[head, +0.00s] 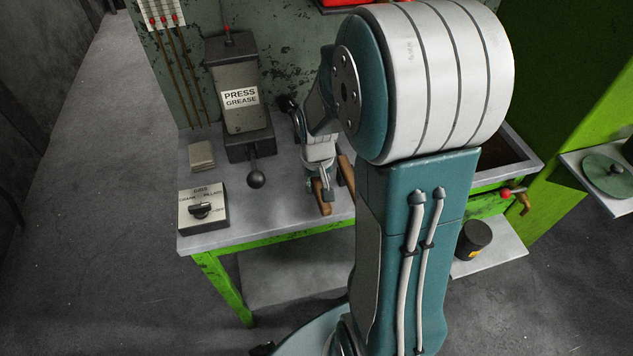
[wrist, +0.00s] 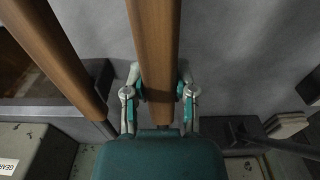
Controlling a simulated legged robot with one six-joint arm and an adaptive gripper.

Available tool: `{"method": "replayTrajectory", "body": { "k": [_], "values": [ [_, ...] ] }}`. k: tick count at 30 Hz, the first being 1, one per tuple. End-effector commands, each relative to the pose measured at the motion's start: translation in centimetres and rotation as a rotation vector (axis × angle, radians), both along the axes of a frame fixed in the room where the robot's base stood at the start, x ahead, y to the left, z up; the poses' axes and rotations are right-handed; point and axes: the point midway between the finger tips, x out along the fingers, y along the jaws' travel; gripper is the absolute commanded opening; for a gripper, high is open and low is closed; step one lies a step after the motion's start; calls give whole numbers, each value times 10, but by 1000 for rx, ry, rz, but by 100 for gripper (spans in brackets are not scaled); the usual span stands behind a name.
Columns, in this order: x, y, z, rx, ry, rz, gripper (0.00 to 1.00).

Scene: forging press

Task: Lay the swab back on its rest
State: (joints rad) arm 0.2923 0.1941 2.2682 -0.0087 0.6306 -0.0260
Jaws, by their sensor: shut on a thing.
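My gripper (head: 324,182) is over the bench top, left of my big arm joint in the head view. In the wrist view my gripper (wrist: 159,105) is shut around a thick brown wooden handle, taken as the swab (wrist: 154,45). Part of this handle shows below the fingers in the head view (head: 322,199). Its far end is out of the wrist view, and no swab head shows. A second wooden handle (wrist: 62,55) slants beside it, apart from the fingers; it also shows in the head view (head: 346,172). I cannot make out the rest.
A press grease unit (head: 240,95) with a ball-ended lever (head: 256,179) stands left of the gripper. A switch box (head: 203,208) sits at the bench's front left corner, with a small pale block (head: 201,155) behind. A dark-bottomed tray (head: 505,155) is at right.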

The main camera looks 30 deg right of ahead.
Motion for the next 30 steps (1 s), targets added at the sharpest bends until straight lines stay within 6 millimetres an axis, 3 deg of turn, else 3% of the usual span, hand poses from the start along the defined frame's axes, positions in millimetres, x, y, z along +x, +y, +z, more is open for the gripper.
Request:
{"method": "replayTrajectory", "body": {
  "k": [30],
  "values": [
    [0, -2, -5, 0, -1, 0, 0]
  ]
}}
